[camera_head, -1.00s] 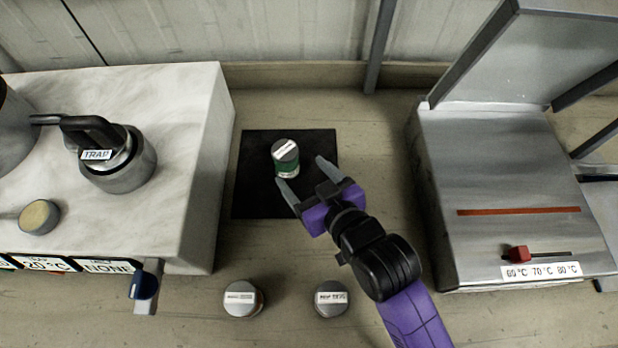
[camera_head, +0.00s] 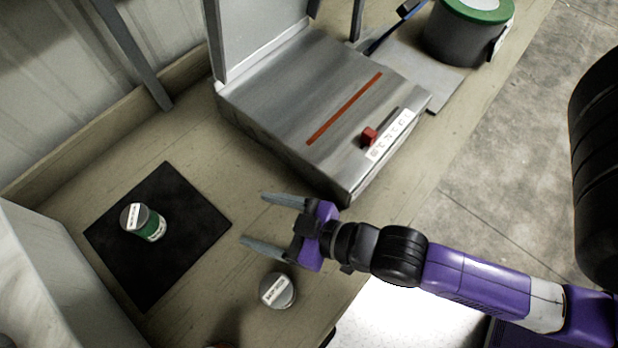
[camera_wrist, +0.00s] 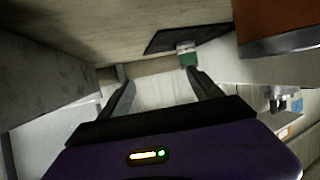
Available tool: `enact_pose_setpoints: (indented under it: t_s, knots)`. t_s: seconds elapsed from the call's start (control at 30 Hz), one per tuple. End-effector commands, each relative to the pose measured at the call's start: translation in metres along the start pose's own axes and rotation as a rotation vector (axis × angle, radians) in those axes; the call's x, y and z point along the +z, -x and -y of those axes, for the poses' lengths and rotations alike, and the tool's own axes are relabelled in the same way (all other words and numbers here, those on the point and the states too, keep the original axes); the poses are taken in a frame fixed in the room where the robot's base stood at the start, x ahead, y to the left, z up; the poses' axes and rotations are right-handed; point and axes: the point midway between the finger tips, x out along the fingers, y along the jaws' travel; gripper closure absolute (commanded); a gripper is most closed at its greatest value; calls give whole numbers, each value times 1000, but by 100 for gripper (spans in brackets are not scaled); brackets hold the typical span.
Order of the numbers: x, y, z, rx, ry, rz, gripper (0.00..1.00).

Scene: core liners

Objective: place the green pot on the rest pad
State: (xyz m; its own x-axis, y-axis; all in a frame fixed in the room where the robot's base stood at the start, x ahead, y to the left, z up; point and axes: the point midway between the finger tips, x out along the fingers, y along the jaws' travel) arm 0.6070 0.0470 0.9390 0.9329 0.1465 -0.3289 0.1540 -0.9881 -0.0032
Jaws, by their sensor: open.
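The green pot (camera_head: 147,224) has a grey lid with a white label. It stands on the black rest pad (camera_head: 185,257), left of its middle, in the head view. In the wrist view the green pot (camera_wrist: 188,57) shows small and upside down on the dark pad (camera_wrist: 160,42). My gripper (camera_head: 254,220) is open and empty, with its two fingers apart. It is to the right of the pad, above the bench, and does not touch the pot. My gripper's fingers also show in the wrist view (camera_wrist: 158,80).
A second lidded pot (camera_head: 277,291) stands below my gripper. A metal box with a red slider (camera_head: 369,137) stands behind it. A green-rimmed container (camera_head: 460,40) is at the upper right. A pale block (camera_head: 40,290) is at the left edge. Bare bench lies between pad and box.

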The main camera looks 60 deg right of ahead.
Motion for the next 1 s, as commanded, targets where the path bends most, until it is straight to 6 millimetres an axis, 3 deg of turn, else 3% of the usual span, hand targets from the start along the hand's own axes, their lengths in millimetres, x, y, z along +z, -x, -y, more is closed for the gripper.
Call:
enact_pose_setpoints:
  t_s: [0.03,0.2,0.4,0.6,1.0]
  knots:
    - [7,22,-6,22,-7,5,26]
    - [8,86,-19,85,-27,-22,26]
    - [-3,139,-24,133,-39,-51,26]
    - [-9,157,-25,149,-43,-63,26]
    - [-10,157,-25,149,-43,-65,26]
